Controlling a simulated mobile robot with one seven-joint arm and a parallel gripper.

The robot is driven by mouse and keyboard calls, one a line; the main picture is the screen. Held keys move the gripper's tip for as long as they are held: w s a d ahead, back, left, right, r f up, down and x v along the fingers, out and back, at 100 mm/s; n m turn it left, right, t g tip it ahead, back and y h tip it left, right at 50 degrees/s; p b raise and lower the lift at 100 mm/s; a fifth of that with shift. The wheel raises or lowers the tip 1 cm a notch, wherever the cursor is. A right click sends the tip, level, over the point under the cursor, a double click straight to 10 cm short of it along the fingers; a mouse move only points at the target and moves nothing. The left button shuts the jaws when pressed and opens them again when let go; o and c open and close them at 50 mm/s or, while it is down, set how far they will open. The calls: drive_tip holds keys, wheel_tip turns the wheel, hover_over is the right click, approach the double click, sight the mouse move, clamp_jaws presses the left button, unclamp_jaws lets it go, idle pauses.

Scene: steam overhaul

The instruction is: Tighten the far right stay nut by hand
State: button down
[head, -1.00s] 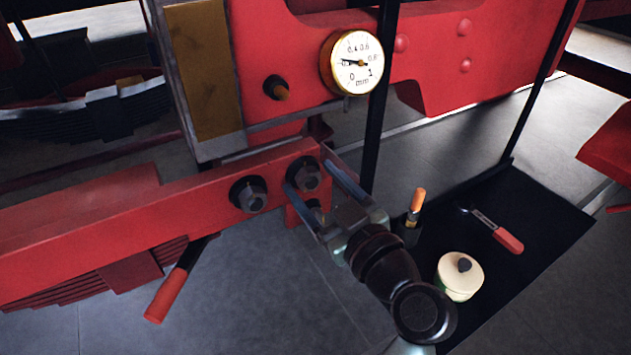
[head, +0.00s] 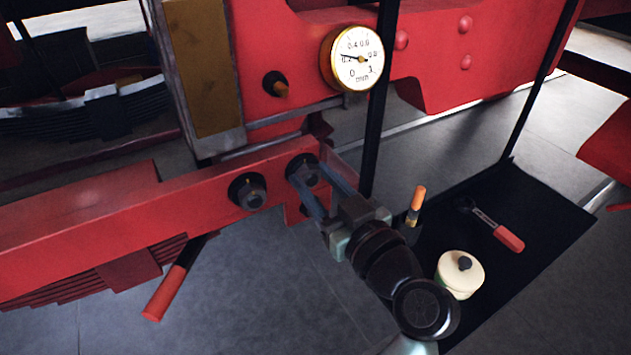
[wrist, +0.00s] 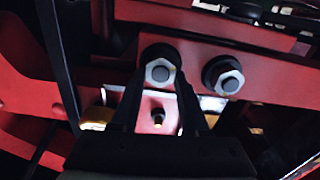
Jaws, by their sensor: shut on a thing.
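The far right stay nut (head: 306,175) is a dark hex nut on a black washer at the right end of the red beam (head: 120,220). My gripper (head: 318,182) is shut on it, with one finger on each side. In the wrist view the nut (wrist: 160,72) shows its bright end between my fingertips (wrist: 160,82). A second nut (head: 250,195) on a black washer sits left of it on the beam. It also shows at the right in the wrist view (wrist: 229,82), clear of my fingers.
A gold-rimmed dial gauge (head: 357,58) is above the nuts. A black tray (head: 545,215) at the right holds a cream lidded pot (head: 459,276), a red-handled tool (head: 508,238) and an orange-topped item (head: 417,199). A red handle (head: 165,294) hangs below the beam.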

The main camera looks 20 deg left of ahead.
drive_tip(key=m, duration=0.6)
drive_tip(key=shift+w+d, duration=0.1)
drive_tip(key=shift+w, duration=0.05)
drive_tip(key=m+p, duration=0.2)
drive_tip(key=m, duration=0.4)
drive_tip(key=shift+w+d+m+p, duration=0.1)
drive_tip(key=shift+m+p, duration=0.25)
drive_tip(key=shift+m, duration=0.05)
drive_tip(key=m+p, duration=0.3)
drive_tip(key=m, duration=0.3)
drive_tip(key=shift+f+p, duration=0.2)
drive_tip(key=shift+p, duration=0.15)
drive_tip(key=m+p, duration=0.1)
drive_tip(key=m, duration=0.1)
drive_tip(key=m+p, duration=0.1)
drive_tip(key=m, duration=0.1)
drive_tip(key=m+p, duration=0.1)
drive_tip(key=shift+f+m, duration=0.3)
drive_tip(key=shift+m, duration=0.1)
drive_tip(key=shift+p, duration=0.3)
drive_tip(key=shift+c, duration=2)
unclamp_jaws()
